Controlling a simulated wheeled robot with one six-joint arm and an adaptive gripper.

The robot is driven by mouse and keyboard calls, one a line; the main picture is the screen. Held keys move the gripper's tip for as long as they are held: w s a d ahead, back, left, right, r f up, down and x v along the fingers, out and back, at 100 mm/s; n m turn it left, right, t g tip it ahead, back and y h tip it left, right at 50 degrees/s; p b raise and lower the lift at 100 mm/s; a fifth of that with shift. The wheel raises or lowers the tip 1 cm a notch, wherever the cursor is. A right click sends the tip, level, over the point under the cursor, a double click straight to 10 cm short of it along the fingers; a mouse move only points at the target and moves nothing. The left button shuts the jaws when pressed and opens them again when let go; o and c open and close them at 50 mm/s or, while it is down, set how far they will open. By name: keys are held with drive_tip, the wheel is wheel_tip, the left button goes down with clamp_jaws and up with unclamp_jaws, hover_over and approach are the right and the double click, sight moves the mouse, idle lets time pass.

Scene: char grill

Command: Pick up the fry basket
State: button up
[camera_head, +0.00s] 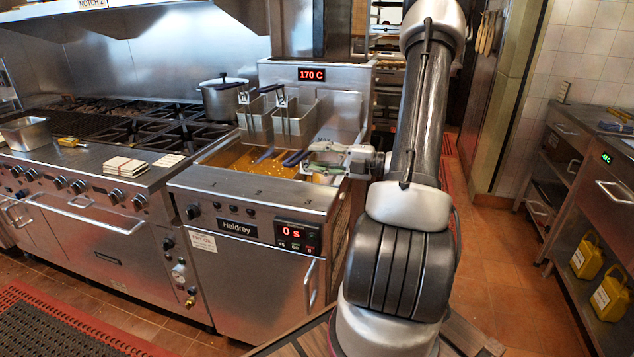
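Two metal fry baskets hang side by side at the back of the fryer, a left basket (256,124) and a right basket (294,122). Their dark handles stick up and forward. Below them, over the golden oil (232,160), a dark blue handle (294,158) points towards my gripper, with another dark handle piece (265,155) to its left. What these lower handles join to is hard to make out. My gripper (308,158) is at the right front edge of the oil well, its fingers apart beside the right lower handle's end. I cannot tell whether they touch it.
The fryer (240,205) shows 170 C on its back panel and 0 s in front. A stove with a pot (221,98) stands to the left. A counter with yellow jugs (610,292) below is at the right. The tiled floor between is clear.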

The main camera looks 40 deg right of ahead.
sight(308, 155)
drive_tip(key=shift+x, duration=2)
drive_tip(key=shift+w+d, duration=0.1)
clamp_jaws()
